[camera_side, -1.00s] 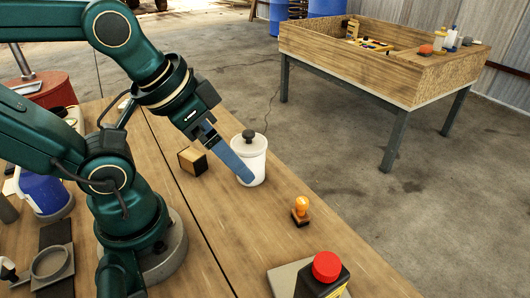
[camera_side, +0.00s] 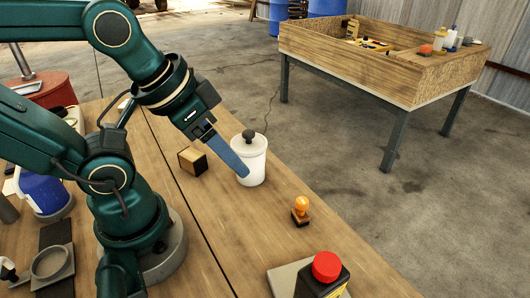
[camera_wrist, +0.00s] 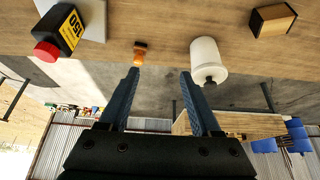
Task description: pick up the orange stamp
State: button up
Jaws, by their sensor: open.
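The orange stamp (camera_side: 301,206) stands upright on the wooden bench, with an orange knob on a dark base. In the wrist view the stamp (camera_wrist: 140,50) shows just beyond the tip of the left finger. My gripper (camera_side: 243,172) is in the air in front of the white lidded jar (camera_side: 252,160). In the wrist view my gripper (camera_wrist: 160,72) is open, with nothing between its two blue fingers. The stamp is apart from the fingers.
The white jar (camera_wrist: 207,58) appears beyond the right fingertip. A wooden block (camera_side: 192,161) lies left of the jar. A black-and-yellow box with a red top (camera_side: 326,268) stands on a grey plate at the front. Bench around the stamp is clear.

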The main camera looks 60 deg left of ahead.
jog(key=g, duration=0.3)
send_over(302, 201)
jog(key=a, duration=0.1)
jog(key=s+x, duration=0.1)
jog(key=x, duration=0.3)
jog(key=shift+g, duration=0.6)
jog(key=f, duration=0.2)
jog(key=d+f, duration=0.1)
jog(key=f, duration=0.1)
jog(key=shift+s+f, duration=0.15)
jog(key=shift+f, duration=0.05)
jog(key=shift+w+f, duration=0.15)
jog(key=shift+f, duration=1.05)
jog(key=shift+w+f, duration=0.1)
jog(key=shift+f, duration=1.1)
grip_shut()
